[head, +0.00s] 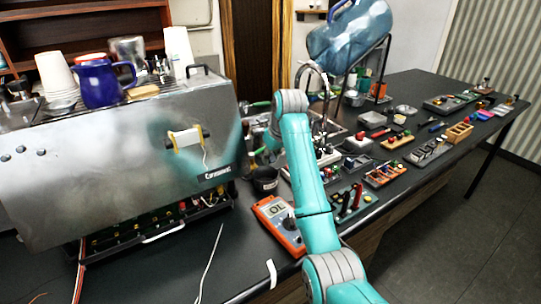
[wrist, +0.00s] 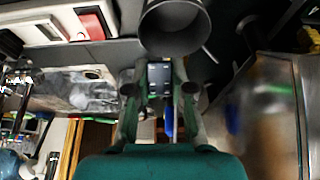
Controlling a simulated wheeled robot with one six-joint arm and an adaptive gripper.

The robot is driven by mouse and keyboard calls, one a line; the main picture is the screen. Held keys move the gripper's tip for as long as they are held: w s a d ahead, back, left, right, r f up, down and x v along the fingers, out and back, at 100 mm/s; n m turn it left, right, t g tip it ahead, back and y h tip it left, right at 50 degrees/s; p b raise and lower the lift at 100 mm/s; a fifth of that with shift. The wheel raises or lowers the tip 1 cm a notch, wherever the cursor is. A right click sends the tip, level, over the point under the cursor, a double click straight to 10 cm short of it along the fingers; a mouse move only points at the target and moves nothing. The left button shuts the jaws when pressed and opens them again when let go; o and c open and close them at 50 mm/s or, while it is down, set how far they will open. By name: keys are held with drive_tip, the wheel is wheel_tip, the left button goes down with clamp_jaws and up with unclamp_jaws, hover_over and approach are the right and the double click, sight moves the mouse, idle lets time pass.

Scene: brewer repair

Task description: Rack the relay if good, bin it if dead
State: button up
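My gripper (wrist: 160,88) shows in the wrist view with a finger on each side of a small dark block (wrist: 160,76), which looks like the relay. The fingers appear closed on it. A round dark cup (wrist: 173,38) is just beyond the fingertips; the block is outside its opening in this view. In the head view a black cup (head: 265,183) stands between the coffee machine and my arm. My gripper and the relay are hard to make out there. The orange multimeter (head: 279,222) lies in front, its display reading "OL".
The steel coffee machine (head: 120,150) fills the left, with its lower front open. Several trays of parts, including a wooden rack (head: 459,132), cover the bench to the right. A white cable (head: 211,262) lies in front.

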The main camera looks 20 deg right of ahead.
drive_tip(key=o, duration=0.5)
drive_tip(key=shift+c, duration=0.2)
drive_tip(key=shift+r, duration=0.1)
wheel_tip(320, 180, up, 10)
drive_tip(key=shift+f, duration=0.1)
